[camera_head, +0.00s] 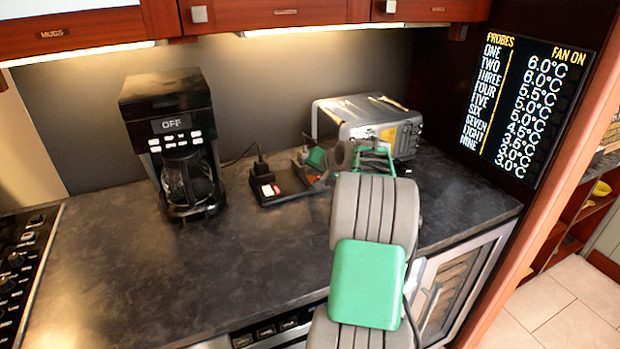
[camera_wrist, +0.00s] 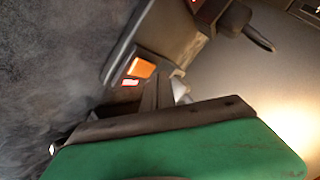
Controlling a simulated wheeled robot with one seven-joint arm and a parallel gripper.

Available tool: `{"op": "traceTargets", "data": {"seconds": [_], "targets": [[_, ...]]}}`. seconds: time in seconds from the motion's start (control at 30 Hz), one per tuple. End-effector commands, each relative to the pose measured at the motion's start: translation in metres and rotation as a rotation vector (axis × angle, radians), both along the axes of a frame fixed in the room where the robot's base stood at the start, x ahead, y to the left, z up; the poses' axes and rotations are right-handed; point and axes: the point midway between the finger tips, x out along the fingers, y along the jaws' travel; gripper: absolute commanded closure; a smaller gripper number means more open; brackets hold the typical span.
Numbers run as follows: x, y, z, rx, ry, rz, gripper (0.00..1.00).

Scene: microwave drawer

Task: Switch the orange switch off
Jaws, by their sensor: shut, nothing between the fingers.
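The orange switch (camera_wrist: 141,68) glows near the middle of the wrist view. It sits on a dark power strip (camera_wrist: 170,40), with a smaller red and white spot (camera_wrist: 131,82) beside it. In the head view the power strip (camera_head: 265,197) lies on the counter between the coffee maker and the toaster, and small red and white patches show on it. My gripper (camera_wrist: 158,90) is shut and empty, its fingers just beside the orange switch in the wrist view. In the head view my gripper (camera_head: 304,166) is over the strip's right part. Contact with the switch cannot be told.
A black coffee maker (camera_head: 170,140) showing OFF stands left of the strip. A silver toaster (camera_head: 370,120) stands behind my arm. A black plug (camera_head: 261,167) with a cable stands in the strip. The front left counter (camera_head: 200,270) is clear.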

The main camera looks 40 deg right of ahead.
Motion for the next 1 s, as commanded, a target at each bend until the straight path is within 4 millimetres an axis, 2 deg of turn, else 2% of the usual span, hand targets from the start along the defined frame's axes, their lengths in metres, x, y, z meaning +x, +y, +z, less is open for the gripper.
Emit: {"op": "traceTargets", "data": {"seconds": [1.0], "targets": [[0.0010, -0.0003, -0.0063, -0.001, 0.000, 0.001, 1.00]]}}
